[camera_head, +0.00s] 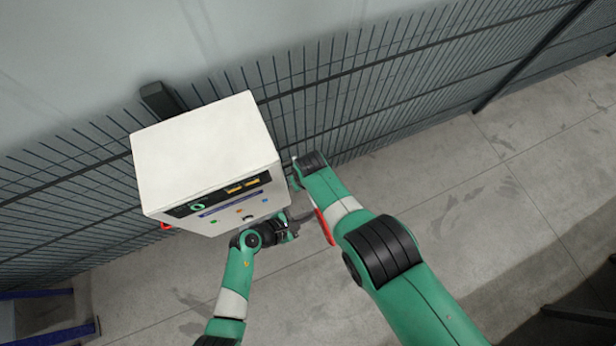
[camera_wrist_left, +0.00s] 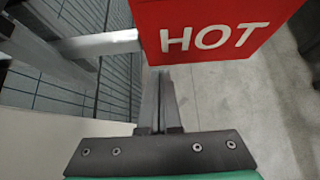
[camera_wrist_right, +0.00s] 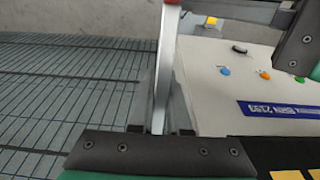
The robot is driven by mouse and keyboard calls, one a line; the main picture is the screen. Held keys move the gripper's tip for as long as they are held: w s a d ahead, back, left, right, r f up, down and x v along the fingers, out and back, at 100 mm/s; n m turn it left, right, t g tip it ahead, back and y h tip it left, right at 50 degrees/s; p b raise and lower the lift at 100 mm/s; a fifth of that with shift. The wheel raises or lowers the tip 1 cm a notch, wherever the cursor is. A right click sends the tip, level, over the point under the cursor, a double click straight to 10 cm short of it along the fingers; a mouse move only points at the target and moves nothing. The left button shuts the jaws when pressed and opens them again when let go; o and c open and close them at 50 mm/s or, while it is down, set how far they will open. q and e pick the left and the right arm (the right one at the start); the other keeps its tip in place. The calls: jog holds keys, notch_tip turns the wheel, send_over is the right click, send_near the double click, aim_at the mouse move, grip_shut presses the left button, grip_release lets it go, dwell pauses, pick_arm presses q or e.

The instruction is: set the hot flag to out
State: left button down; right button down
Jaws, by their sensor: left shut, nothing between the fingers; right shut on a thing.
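The hot flag is a red plate lettered HOT (camera_wrist_left: 213,30), large at the top of the left wrist view. Its red edge shows in the head view (camera_head: 325,227) beside the cabinet's right side. A pale metal bar (camera_wrist_right: 164,70) with a red end stands between the fingers of my right gripper (camera_wrist_right: 163,85), which is shut on it; it looks like the flag's arm. My left gripper (camera_head: 300,220) is shut and empty in front of the cabinet. Its fingertips (camera_wrist_left: 160,75) are just below the HOT plate; whether they touch it I cannot tell.
A white cabinet (camera_head: 205,150) carries a front panel with coloured buttons (camera_wrist_right: 224,70) and a blue label strip (camera_wrist_right: 285,109). A wire fence (camera_head: 350,80) runs behind. The concrete floor (camera_head: 480,220) at the right is clear. A red part (camera_head: 165,226) shows at the cabinet's left.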

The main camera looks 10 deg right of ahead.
pick_arm(q)
jog(key=shift+s+r, duration=0.15)
jog(key=shift+r, duration=0.3)
